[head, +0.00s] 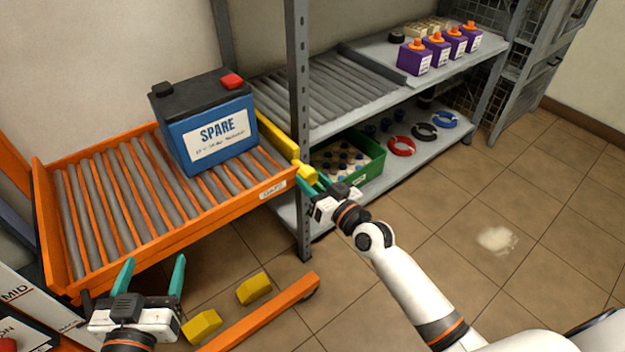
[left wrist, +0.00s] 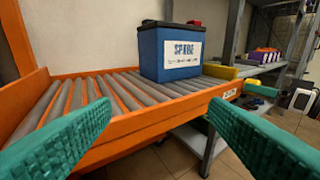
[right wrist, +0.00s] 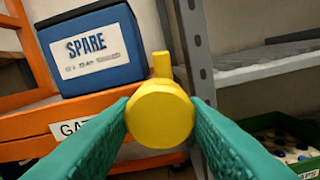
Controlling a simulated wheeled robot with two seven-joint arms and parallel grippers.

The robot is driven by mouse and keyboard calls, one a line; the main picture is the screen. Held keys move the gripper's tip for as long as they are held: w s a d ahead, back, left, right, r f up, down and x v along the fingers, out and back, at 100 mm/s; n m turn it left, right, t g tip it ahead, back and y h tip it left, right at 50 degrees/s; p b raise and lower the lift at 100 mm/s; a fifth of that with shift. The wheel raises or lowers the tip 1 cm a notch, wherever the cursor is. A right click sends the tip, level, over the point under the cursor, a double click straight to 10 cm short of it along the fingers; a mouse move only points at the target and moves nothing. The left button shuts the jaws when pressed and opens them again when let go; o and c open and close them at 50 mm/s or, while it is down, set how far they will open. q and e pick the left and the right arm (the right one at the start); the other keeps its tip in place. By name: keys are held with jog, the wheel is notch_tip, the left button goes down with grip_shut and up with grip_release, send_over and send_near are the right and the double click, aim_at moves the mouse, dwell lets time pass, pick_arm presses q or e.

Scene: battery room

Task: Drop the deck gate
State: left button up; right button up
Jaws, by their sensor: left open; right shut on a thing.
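The deck gate (head: 276,134) is a yellow bar standing up along the right end of the orange roller deck (head: 150,235). Its round yellow knob (right wrist: 160,113) sits between the fingers of my right gripper (head: 318,186), which is shut on it. The bar (right wrist: 162,64) shows behind the knob in the right wrist view. A blue battery marked SPARE (head: 212,125) stands upright on the rollers close to the gate. My left gripper (head: 150,275) is open and empty in front of the deck's near left side.
A grey rack (head: 298,80) stands right of the deck, with an empty roller shelf (head: 330,90) and purple bottles (head: 415,60). A green crate (head: 365,165) is on its lower shelf. Yellow blocks (head: 202,325) lie on the floor.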

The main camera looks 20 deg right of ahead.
jog(key=m+p, duration=0.1)
jog(key=m, duration=0.5)
jog(key=shift+r+p, duration=0.1)
jog(key=shift+p, duration=0.3)
jog(key=m, duration=0.2)
jog(key=shift+m, duration=0.3)
jog(key=m, duration=0.3)
jog(key=shift+m+p, duration=0.3)
jog(key=shift+p, duration=0.05)
pick_arm(q)
jog(key=s+a+f+g+y, duration=0.2)
jog(key=s+a+f+g, duration=0.1)
jog(key=s+f+g, duration=0.3)
notch_tip(320, 180, down, 3)
jog(key=shift+s+r+g, duration=0.15)
jog(key=shift+s+g, duration=0.15)
jog(key=shift+g, duration=0.5)
pick_arm(e)
jog(key=m, duration=0.4)
jog(key=shift+m, duration=0.4)
pick_arm(q)
jog(key=shift+a, duration=0.1)
pick_arm(e)
jog(key=o, duration=1)
jog(key=shift+c, duration=0.2)
